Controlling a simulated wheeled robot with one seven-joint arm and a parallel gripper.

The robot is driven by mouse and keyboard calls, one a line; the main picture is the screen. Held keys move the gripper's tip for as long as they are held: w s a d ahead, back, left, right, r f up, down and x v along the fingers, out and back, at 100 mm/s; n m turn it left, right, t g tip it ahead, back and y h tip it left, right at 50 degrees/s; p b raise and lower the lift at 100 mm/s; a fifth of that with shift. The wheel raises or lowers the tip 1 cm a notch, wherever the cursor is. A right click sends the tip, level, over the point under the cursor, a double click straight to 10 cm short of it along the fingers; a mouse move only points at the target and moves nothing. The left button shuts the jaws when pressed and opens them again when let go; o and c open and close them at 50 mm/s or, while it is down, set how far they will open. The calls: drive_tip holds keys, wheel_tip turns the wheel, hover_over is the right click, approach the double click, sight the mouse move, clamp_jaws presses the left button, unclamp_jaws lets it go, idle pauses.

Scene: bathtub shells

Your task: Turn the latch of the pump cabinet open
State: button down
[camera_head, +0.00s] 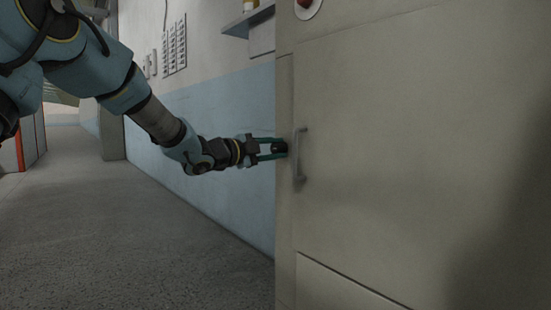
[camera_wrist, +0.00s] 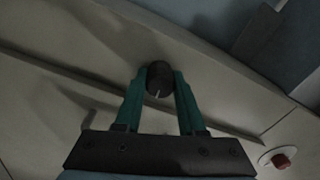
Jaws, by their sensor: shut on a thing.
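The pump cabinet (camera_head: 400,150) is a large beige box filling the right of the head view, with a grey vertical handle (camera_head: 299,155) on its front. The latch is a dark round knob (camera_wrist: 159,78) with a pale mark line, on the cabinet's narrow front strip beside the door seam. My gripper (camera_head: 281,147) reaches it from the left in the head view. In the wrist view my gripper (camera_wrist: 160,88) has its two green fingers on either side of the knob, shut on it. The pale mark runs roughly up and down, slightly tilted.
A red button (camera_head: 304,3) on a pale round plate is high on the cabinet and also shows in the wrist view (camera_wrist: 281,161). A shelf (camera_head: 249,22) hangs on the blue and white wall behind. The grey floor (camera_head: 130,240) at the left is clear.

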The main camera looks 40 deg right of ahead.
drive_tip(key=shift+f+m+b, duration=0.1)
drive_tip(key=shift+m+b, duration=0.35)
drive_tip(key=shift+m, duration=0.15)
drive_tip(key=c, duration=0.5)
unclamp_jaws()
drive_tip(key=a+p, duration=0.2)
drive_tip(key=a, duration=0.8)
drive_tip(key=shift+w+a, duration=0.3)
drive_tip(key=shift+a, duration=0.1)
